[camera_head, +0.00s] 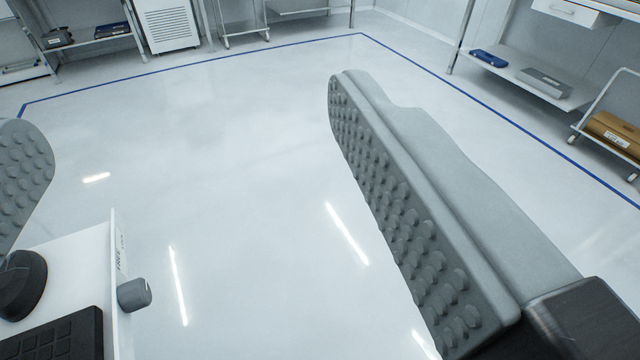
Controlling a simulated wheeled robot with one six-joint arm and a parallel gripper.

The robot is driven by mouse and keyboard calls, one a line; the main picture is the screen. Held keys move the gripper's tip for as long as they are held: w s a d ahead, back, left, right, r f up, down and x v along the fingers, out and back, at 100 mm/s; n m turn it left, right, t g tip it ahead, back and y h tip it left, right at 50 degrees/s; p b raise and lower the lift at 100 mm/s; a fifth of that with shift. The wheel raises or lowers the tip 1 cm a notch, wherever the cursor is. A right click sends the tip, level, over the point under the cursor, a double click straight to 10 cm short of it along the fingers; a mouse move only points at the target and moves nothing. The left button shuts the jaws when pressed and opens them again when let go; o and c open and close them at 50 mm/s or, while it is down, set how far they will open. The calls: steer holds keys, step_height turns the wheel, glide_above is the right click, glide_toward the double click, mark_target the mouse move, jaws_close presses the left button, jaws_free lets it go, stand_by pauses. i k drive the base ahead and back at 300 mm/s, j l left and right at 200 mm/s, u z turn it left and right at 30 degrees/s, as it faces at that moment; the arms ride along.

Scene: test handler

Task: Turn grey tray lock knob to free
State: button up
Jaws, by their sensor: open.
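A small grey knob (136,294) sticks out from the right side of a white panel (112,270) at the lower left. Lettering beside it reads "FREE" and a second word too small to read. I cannot tell which way the knob is set. My gripper (185,110) is open, with its studded grey fingers wide apart, one at the left edge and one right of the middle. Nothing is between the fingers. The knob lies low in the picture between them, apart from both.
The white floor is clear inside a blue line (200,66). Shelves (530,80) and a cart with a brown box (612,134) stand beyond it.

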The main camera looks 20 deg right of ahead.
mark_target(135, 295)
steer(key=l+u, duration=0.35)
steer(key=u, duration=0.15)
steer(key=k+l+u, duration=0.15)
steer(key=u, duration=0.3)
steer(key=k+l+u, duration=0.2)
steer(key=l+u, duration=0.15)
steer(key=u, duration=0.15)
steer(key=k, duration=0.4)
